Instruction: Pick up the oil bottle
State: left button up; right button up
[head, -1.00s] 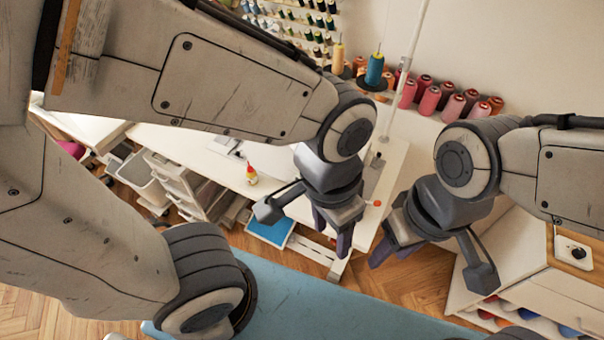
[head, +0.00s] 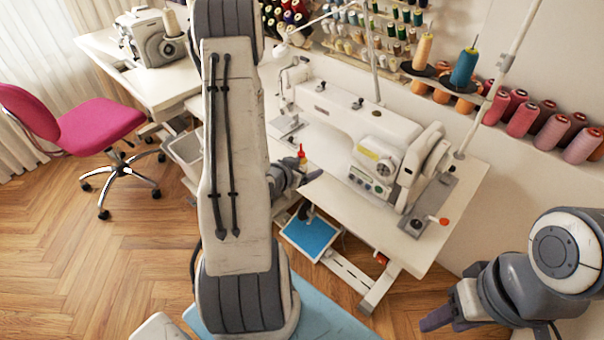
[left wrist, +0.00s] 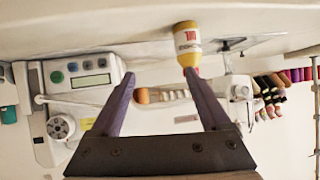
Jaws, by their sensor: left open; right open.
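The oil bottle is small and yellowish with a red cap (head: 301,153). It stands on the white sewing table (head: 455,222), its lower part hidden behind my left gripper (head: 308,178) in the head view. In the left wrist view, which is upside down, the bottle (left wrist: 187,42) shows a red label and hangs from the tabletop at the top. My left gripper (left wrist: 160,75) is open and empty; the bottle's cap end appears at its right fingertip, and I cannot tell whether they touch. My right gripper (head: 440,318) is open at the lower right, away from the table.
A white sewing machine (head: 365,140) stands on the table right of the bottle. Thread spools (head: 522,118) line the back shelf. A pink chair (head: 95,125) and a second sewing machine (head: 152,38) are at the left. A blue pedal plate (head: 310,233) is under the table.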

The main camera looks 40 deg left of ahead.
aim_at(305, 158)
pick_arm(q)
jog(key=a, duration=0.1)
jog(key=s+f+n, duration=0.1)
jog(key=a+t+y, duration=0.1)
jog(key=shift+s+a+f+b, duration=0.25)
jog(key=shift+s+a+b, duration=0.1)
jog(key=shift+s+b, duration=0.05)
jog(key=w, duration=0.1)
jog(key=w+f, duration=0.1)
jog(key=w+a, duration=0.1)
jog(key=shift+w+f+n+t+b, duration=0.2)
jog(key=shift+n+t+b, duration=0.1)
jog(key=shift+b, duration=0.1)
jog(key=shift+a+p+x, duration=0.2)
jog(key=shift+x, duration=1.35)
jog(key=shift+a+p+x, duration=0.15)
jog(key=shift+a+x, duration=0.05)
jog(key=shift+x, duration=1.4)
jog(key=shift+s+f, duration=0.1)
jog(key=shift+s, duration=0.1)
jog(key=shift+c, duration=0.3)
grip_shut()
